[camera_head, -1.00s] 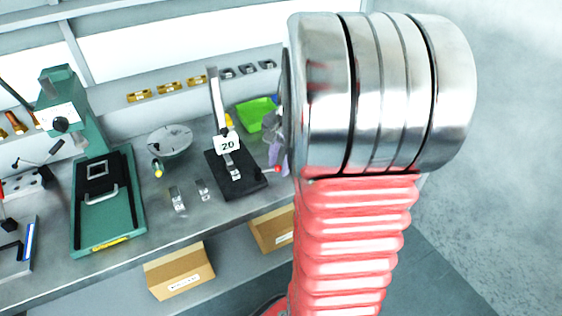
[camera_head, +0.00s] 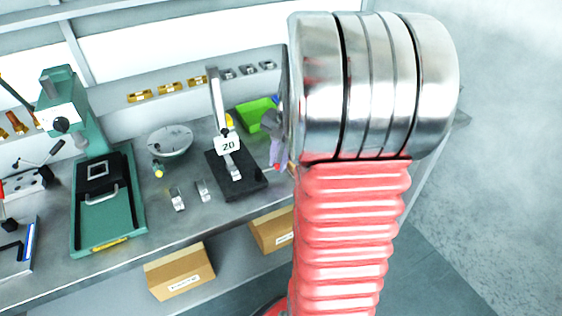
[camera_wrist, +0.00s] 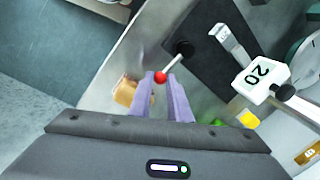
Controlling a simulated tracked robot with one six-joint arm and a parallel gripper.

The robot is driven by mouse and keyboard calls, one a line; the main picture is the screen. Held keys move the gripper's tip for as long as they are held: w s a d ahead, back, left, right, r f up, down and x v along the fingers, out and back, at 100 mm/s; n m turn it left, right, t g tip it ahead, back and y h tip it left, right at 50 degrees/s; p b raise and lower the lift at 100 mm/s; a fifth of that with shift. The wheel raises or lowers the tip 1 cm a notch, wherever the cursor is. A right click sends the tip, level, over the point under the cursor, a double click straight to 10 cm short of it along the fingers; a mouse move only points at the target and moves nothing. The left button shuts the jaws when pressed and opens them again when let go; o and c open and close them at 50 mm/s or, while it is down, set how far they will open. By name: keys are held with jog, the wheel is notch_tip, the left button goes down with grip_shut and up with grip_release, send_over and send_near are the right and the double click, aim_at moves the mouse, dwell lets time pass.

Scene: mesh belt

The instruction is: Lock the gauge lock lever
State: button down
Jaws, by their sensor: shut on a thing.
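The gauge lock lever is a thin metal rod (camera_wrist: 170,63) with a red ball knob (camera_wrist: 160,77), running from a black pivot on the gauge stand's dark base (camera_wrist: 206,72). My gripper (camera_wrist: 161,82) has its purple fingers closed around the knob end, one on each side. In the head view the gripper (camera_head: 276,150) shows only partly beside my arm, to the right of the gauge stand's base (camera_head: 236,181). The gauge stand carries a white block marked 20 (camera_head: 228,145) on an upright post. The lever is mostly hidden in the head view.
A green tray (camera_head: 252,112) is behind the gripper. A round grey dish (camera_head: 170,141) and small metal pieces (camera_head: 178,200) lie left of the stand. A green press (camera_head: 107,225) stands further left. Cardboard boxes (camera_head: 180,271) sit below the bench top.

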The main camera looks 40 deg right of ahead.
jog(key=shift+w+n, duration=0.15)
jog(key=shift+n, duration=0.15)
jog(key=c, duration=1.7)
grip_release()
jog(key=shift+o, duration=0.2)
jog(key=shift+r, duration=0.1)
notch_tip(320, 180, up, 13)
jog(key=s, duration=0.2)
jog(key=shift+s+d+r, duration=0.15)
jog(key=shift+s+d, duration=0.1)
jog(key=shift+d, duration=0.15)
